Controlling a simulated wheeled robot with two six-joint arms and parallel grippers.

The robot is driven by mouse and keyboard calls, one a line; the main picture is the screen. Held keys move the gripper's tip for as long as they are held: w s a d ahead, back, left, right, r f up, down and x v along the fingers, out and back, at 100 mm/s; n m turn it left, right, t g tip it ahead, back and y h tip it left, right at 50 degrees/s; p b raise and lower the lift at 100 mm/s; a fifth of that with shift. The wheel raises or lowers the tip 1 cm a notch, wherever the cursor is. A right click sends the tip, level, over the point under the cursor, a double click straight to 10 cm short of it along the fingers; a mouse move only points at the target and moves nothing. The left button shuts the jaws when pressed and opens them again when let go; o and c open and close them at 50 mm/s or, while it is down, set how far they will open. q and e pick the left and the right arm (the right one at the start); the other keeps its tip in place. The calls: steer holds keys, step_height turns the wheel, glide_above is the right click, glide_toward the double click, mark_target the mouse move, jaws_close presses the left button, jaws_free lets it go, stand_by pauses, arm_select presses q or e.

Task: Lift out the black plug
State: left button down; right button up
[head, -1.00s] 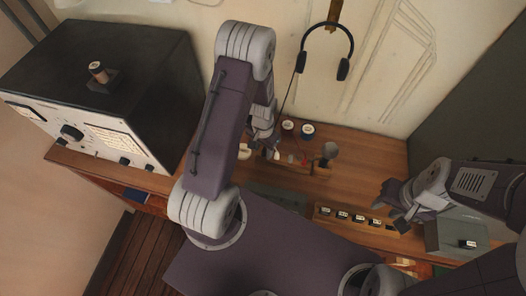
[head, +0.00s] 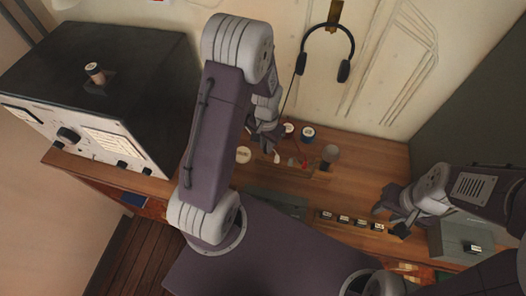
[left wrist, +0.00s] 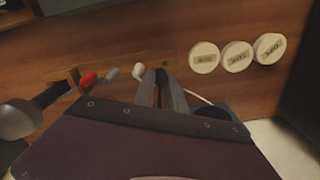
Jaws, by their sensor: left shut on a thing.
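My left gripper (left wrist: 161,88) is shut on a dark piece, seen as a small black tip (left wrist: 161,74) between its fingers; it appears to be the black plug, mostly hidden. In the head view the left gripper (head: 270,145) is over the back of the wooden desk, by a small wooden rack (head: 318,174). Beside it in the wrist view are a white plug (left wrist: 138,70), a grey one (left wrist: 112,73) and a red one (left wrist: 88,79). Whether the black plug is clear of the rack cannot be told. My right gripper (head: 391,219) is open and apparently empty at the right.
Three round white-topped spools (left wrist: 237,56) stand near the left gripper. A grey rounded object (left wrist: 20,119) is at the rack's other end. A row of labelled pieces (head: 343,219) lies in front, a grey box (head: 460,242) at right, a large black radio (head: 110,75) at left. Headphones (head: 327,45) hang behind.

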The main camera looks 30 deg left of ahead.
arm_select(q)
steer(key=w+d+r+b, duration=0.2)
steer(key=w+d+r, duration=0.2)
steer(key=d, duration=0.5)
step_height(320, 180, up, 2)
steer(key=shift+w+d+r, duration=0.15)
steer(key=shift+w+d, duration=0.05)
steer(key=shift+w, duration=0.2)
